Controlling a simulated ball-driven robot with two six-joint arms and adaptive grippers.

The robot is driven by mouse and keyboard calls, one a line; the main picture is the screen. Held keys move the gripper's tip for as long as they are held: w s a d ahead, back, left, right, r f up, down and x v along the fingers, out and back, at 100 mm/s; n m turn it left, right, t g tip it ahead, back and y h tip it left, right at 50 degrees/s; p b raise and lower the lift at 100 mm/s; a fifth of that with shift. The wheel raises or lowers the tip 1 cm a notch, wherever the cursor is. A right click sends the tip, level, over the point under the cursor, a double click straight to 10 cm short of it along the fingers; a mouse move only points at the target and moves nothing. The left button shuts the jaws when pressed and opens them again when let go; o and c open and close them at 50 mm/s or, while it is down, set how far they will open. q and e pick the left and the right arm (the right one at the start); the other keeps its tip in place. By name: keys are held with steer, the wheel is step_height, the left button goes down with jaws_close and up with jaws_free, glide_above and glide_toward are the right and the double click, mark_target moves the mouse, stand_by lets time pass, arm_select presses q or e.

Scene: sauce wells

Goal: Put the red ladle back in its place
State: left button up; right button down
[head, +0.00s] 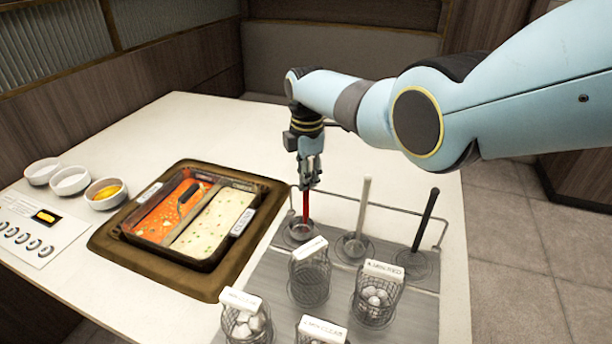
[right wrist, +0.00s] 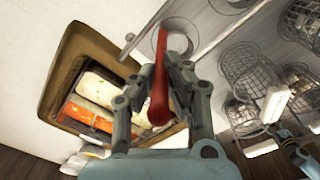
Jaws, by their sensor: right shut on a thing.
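The red ladle (head: 306,207) stands about upright at the left end of the ladle rack (head: 400,213), its lower end at the leftmost round well (head: 299,233). My right gripper (head: 309,180) is shut on the upper part of its handle. In the right wrist view the red handle (right wrist: 159,90) runs between the fingers (right wrist: 152,92) toward a round well (right wrist: 178,38). I cannot tell whether the ladle's bowl rests on the well's bottom.
A pale-handled ladle (head: 363,206) and a black-handled ladle (head: 426,220) stand in the wells to the right. Several labelled wire baskets (head: 310,280) stand in front. A divided soup pot (head: 205,262) is to the left, with small bowls (head: 105,202) beyond it.

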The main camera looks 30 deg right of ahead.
steer(key=shift+f, duration=0.4)
stand_by(0.4)
steer(key=c, duration=0.5)
jaws_free()
steer(key=shift+r, duration=0.15)
stand_by(0.5)
step_height(320, 180, up, 11)
steer(key=p, duration=1)
steer(key=shift+p, duration=0.4)
steer(key=shift+s+f, duration=0.1)
steer(key=shift+f, duration=0.1)
